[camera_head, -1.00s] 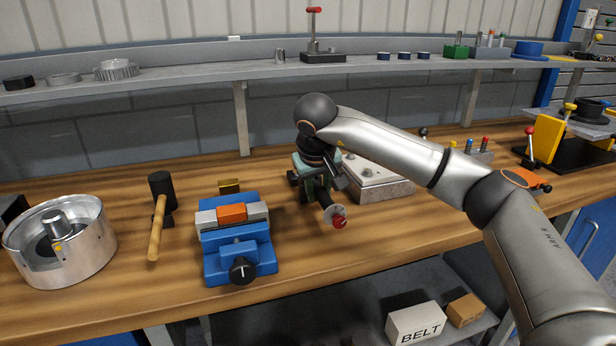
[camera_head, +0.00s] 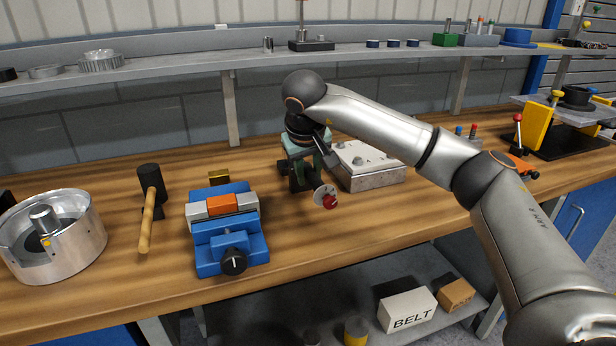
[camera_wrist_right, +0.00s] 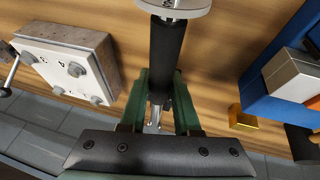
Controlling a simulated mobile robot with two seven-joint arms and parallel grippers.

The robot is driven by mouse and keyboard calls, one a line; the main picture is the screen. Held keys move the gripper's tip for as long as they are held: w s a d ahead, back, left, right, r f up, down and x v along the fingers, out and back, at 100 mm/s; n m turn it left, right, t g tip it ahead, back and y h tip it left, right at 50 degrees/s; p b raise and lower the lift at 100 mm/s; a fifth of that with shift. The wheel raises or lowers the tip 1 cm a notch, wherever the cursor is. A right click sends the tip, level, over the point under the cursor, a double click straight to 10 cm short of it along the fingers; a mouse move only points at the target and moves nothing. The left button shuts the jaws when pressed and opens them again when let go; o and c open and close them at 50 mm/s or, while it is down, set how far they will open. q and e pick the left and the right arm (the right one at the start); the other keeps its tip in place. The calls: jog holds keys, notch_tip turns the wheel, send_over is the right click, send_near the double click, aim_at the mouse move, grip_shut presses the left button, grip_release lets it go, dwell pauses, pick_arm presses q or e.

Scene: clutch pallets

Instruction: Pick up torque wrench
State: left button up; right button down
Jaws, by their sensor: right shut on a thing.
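The torque wrench has a black handle (camera_wrist_right: 167,55), a silver disc (camera_wrist_right: 178,7) and a red end (camera_head: 329,202). My right gripper (camera_head: 304,176), with dark green fingers, is shut on the black handle; it also shows in the right wrist view (camera_wrist_right: 162,88). In the head view the disc and red end point toward the front of the bench, and the gripper hides most of the handle. I cannot tell whether the wrench touches the bench. My left gripper is not in view.
A grey block with bolts (camera_head: 366,178) stands close right of the gripper. A blue vise (camera_head: 228,250) stands to the left, then a mallet (camera_head: 150,180) and a round metal housing (camera_head: 85,252). A shelf (camera_head: 180,75) runs behind. Bench (camera_head: 330,240) in front is clear.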

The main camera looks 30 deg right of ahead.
jog(key=s+a+r+p, duration=0.2)
jog(key=s+a+r, duration=0.4)
jog(key=s+r, duration=0.5)
jog(key=shift+s+a+r+p, duration=0.25)
jog(key=shift+s+a+p, duration=0.1)
jog(key=shift+s, duration=0.35)
